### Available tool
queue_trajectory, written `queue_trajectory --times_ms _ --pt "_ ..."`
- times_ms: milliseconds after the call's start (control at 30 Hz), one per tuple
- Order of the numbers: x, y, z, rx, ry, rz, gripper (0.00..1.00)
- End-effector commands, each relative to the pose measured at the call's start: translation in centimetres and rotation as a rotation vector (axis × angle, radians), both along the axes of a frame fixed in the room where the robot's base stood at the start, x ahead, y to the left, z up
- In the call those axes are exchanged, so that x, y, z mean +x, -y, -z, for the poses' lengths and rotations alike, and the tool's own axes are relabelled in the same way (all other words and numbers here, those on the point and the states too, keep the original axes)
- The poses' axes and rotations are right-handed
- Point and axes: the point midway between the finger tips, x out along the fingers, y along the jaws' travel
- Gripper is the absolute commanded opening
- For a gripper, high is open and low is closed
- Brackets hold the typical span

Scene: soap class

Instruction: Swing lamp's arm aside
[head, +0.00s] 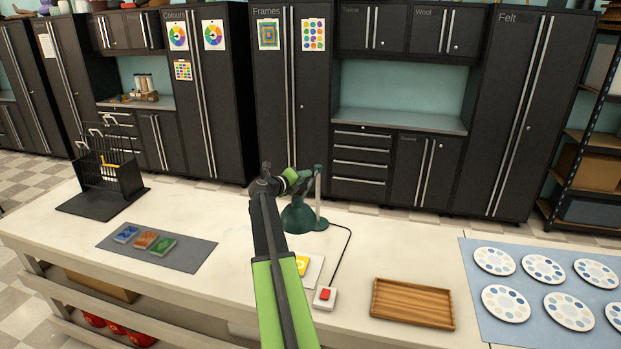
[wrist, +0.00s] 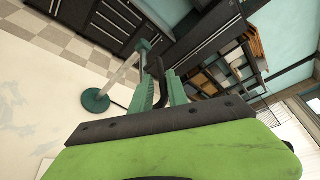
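The desk lamp stands on the white table in the head view, with a dark green shade (head: 298,216), a pale upright post (head: 318,188) and a round base (head: 319,224). In the wrist view its green base (wrist: 95,101) and post (wrist: 125,70) lie left of my fingers. My gripper (head: 308,174) is up at the height of the post top, above the shade. In the wrist view, the two green fingers of my gripper (wrist: 162,80) are apart. A dark bar (wrist: 154,66), apparently part of the lamp's arm, shows between them; contact is unclear.
A cable runs from the lamp to a red-button switch box (head: 325,297). A wooden tray (head: 412,304) and a blue mat (head: 477,313) with palettes lie right. A grey mat (head: 190,257) and black rack (head: 108,172) stand left.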

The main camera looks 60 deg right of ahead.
Motion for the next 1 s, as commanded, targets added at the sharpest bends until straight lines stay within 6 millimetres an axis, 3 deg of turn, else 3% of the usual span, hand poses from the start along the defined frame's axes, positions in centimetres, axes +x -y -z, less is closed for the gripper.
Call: queue_trajectory --times_ms 100,233,533,700,1000 --pt "0.0 2.1 0.6 0.001 0.0 0.001 0.2" --pt "-0.1 3.1 0.7 0.0 0.001 -0.001 0.2" --pt "-0.1 3.2 0.7 0.0 0.0 -0.001 0.2" --pt "0.0 3.2 0.7 0.0 0.0 -0.002 0.0" --pt "0.0 3.1 0.8 0.002 0.003 -0.002 0.0"
